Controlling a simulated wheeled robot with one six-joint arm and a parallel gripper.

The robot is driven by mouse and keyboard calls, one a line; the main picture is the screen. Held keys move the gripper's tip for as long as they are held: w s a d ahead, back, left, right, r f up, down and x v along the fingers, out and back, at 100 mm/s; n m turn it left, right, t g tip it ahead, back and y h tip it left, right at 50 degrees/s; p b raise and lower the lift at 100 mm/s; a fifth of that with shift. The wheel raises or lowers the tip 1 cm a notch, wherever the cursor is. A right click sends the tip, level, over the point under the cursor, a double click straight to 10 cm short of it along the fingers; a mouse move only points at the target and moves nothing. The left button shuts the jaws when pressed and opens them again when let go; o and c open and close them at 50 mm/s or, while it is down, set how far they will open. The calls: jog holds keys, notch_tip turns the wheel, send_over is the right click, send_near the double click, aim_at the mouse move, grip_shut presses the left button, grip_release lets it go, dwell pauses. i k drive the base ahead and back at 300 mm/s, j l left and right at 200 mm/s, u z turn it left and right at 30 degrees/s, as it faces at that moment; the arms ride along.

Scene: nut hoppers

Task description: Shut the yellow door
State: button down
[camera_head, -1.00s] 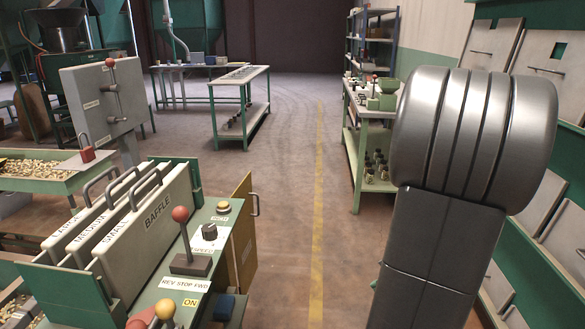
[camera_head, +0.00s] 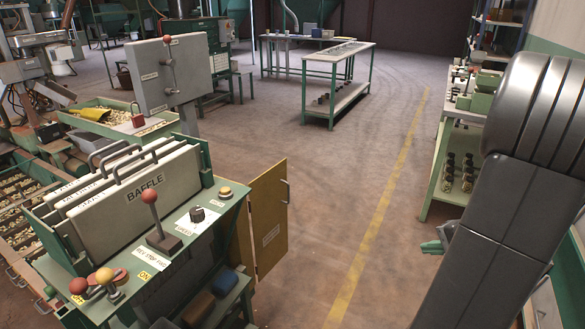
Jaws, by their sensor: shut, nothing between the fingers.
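The yellow door (camera_head: 268,217) stands open at the right side of the green control stand (camera_head: 190,235). It is hinged near the stand and swings out to the right, with a small handle on its outer edge and a white label low on its face. My gripper (camera_head: 433,246) shows only as a small green tip beside my dark arm at the right. It looks shut and empty, and is well apart from the door, over the floor to the door's right. The rest of the gripper is hidden behind the arm.
Baffle plates (camera_head: 130,190), a red-knobbed lever (camera_head: 150,197) and buttons top the stand. A grey lever panel (camera_head: 165,75) stands behind. A green-legged table (camera_head: 335,75) is farther back and a bench (camera_head: 455,150) is at the right. The floor between door and arm is clear.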

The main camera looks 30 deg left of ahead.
aim_at(268, 202)
jog(key=i+u, duration=0.6)
jog(key=i, duration=0.2)
jog(key=i+j+u, duration=0.15)
jog(key=j, duration=0.2)
jog(key=i+j+u, duration=0.1)
jog(key=i+j, duration=0.1)
jog(key=j, duration=0.1)
